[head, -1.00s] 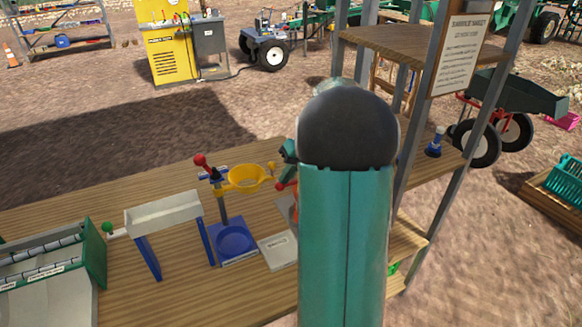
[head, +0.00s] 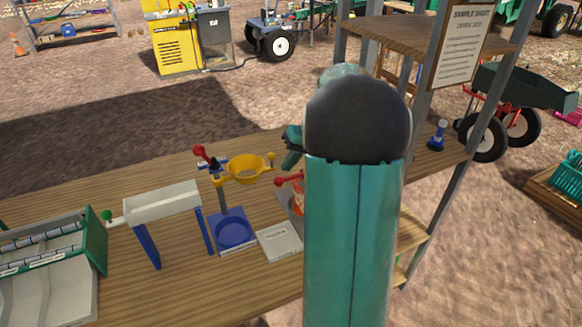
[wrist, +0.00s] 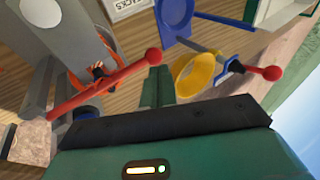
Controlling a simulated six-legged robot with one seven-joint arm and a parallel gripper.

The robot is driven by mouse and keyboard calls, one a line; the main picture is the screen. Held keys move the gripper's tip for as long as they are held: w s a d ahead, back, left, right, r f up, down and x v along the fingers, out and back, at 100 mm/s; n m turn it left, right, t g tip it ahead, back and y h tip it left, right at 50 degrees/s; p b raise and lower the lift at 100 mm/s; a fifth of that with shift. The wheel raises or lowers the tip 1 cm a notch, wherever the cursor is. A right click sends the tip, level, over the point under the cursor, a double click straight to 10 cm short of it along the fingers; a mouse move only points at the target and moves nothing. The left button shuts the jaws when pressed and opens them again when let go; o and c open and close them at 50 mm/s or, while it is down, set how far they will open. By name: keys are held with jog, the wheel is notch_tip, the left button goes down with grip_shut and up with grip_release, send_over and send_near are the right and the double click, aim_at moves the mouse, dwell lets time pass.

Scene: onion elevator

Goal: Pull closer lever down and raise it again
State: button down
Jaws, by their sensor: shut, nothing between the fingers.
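A red lever (wrist: 105,85) with a round ball end crosses the left half of the wrist view. Its ball also shows in the head view (head: 281,182), just left of my arm; the rest of its stand is mostly hidden there. My gripper (wrist: 155,88) is shut and empty, its teal fingers close to the ball end and slightly to its right in the picture. Whether they touch it I cannot tell. In the head view my gripper (head: 292,150) is partly hidden by my arm, above the ball. A second red-balled lever (head: 199,152) stands beside the yellow ring (head: 246,169).
The yellow ring stands above a blue base (head: 234,232). A white flat box (head: 280,242) lies right of that base. A white trough (head: 163,202) on blue legs and a green-sided bin (head: 95,240) stand to the left. Grey shelf posts (head: 445,205) rise on the right.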

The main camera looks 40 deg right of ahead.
jog(key=a+v, duration=0.1)
jog(key=v, duration=0.9)
jog(key=shift+r, duration=0.65)
